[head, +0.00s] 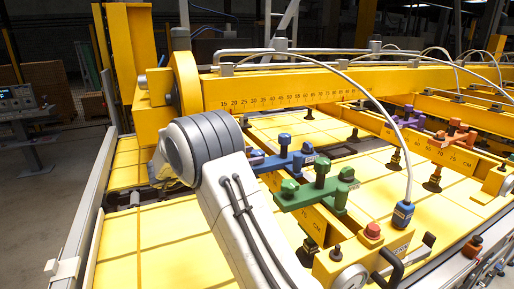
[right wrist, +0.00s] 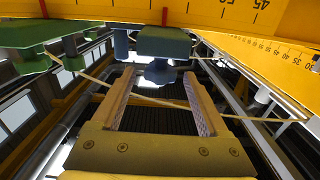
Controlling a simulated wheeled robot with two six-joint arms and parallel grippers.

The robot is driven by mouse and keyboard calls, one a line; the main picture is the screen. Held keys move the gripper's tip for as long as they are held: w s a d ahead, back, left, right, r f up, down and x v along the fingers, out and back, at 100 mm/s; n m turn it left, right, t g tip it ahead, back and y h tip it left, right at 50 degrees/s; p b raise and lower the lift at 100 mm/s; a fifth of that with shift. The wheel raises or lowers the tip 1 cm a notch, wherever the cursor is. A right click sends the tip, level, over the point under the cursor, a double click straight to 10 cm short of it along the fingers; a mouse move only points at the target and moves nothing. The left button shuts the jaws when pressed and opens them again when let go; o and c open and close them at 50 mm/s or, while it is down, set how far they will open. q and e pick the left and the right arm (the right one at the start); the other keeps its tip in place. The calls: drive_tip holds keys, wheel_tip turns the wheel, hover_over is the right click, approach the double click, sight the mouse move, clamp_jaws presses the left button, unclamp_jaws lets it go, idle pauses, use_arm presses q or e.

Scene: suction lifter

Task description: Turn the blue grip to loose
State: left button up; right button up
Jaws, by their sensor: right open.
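The blue grip (head: 285,153) is a blue bar with upright knobs, fixed on the yellow lifter frame left of the green grip (head: 317,187) in the head view. My right arm's white wrist comes up in front of it and hides part of its left end. In the right wrist view my right gripper (right wrist: 158,78) is open, its two tan fingers apart. A blue-grey knob (right wrist: 158,71) under a dark teal block shows between the fingertips; I cannot tell whether they touch it. My left gripper is not in view.
A yellow beam with a number scale (head: 265,100) runs behind the grips. Purple (head: 410,117) and orange (head: 453,133) grips stand to the right. A red button (head: 372,231) and a hanging blue connector (head: 403,214) are at the front right. Yellow panels lie below.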

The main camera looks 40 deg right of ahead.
drive_tip(key=shift+p+x, duration=0.4)
drive_tip(key=shift+x, duration=1)
clamp_jaws()
